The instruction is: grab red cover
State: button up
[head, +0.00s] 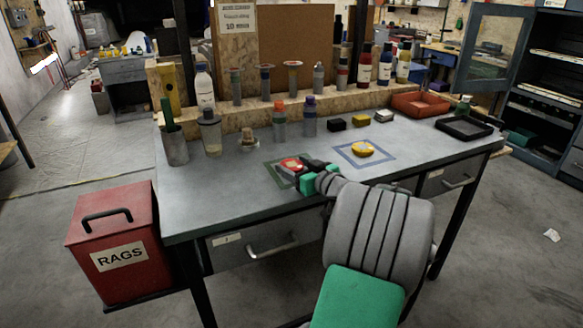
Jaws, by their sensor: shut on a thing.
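The red cover (291,164) is at the green-outlined square (272,177) on the grey workbench top. My gripper (294,169) reaches over the bench from the front right and is shut on the red cover. The fingers hide part of the cover and part of the green square. I cannot tell whether the cover touches the bench or is slightly raised.
A yellow round piece (363,149) sits in a blue-outlined square (345,157) to the right. Bottles and tubes stand behind on a wooden shelf (270,107). A black tray (464,128) and red bin (420,104) are at the right. The bench's front left is clear (215,195).

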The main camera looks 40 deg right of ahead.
jog(key=c, duration=0.9)
jog(key=shift+c, duration=0.4)
